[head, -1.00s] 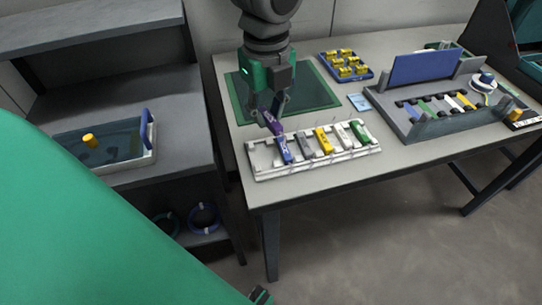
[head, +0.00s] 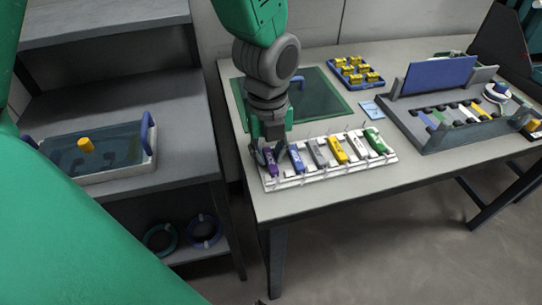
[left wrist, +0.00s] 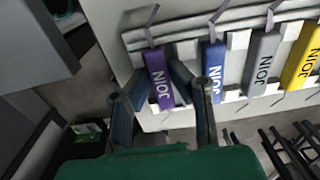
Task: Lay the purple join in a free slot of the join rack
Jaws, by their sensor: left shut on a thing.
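The purple join (head: 271,165) lies in the leftmost slot of the white join rack (head: 328,176), in line with the other joins. In the left wrist view the purple join (left wrist: 159,80) sits between two white slot walls, its lettering facing up. My left gripper (head: 266,150) is above the rack's left end, shut on the purple join. In the left wrist view its two fingers (left wrist: 162,80) are on either side of the join. The blue join (left wrist: 213,75) is in the slot to the right. My right gripper is not in view.
Grey, yellow and green (head: 375,141) joins fill slots farther right. A green mat (head: 325,95), a blue tray of yellow parts (head: 357,73) and a grey fixture (head: 440,115) share the table. A shelf with a clear-sided bin (head: 110,170) stands left.

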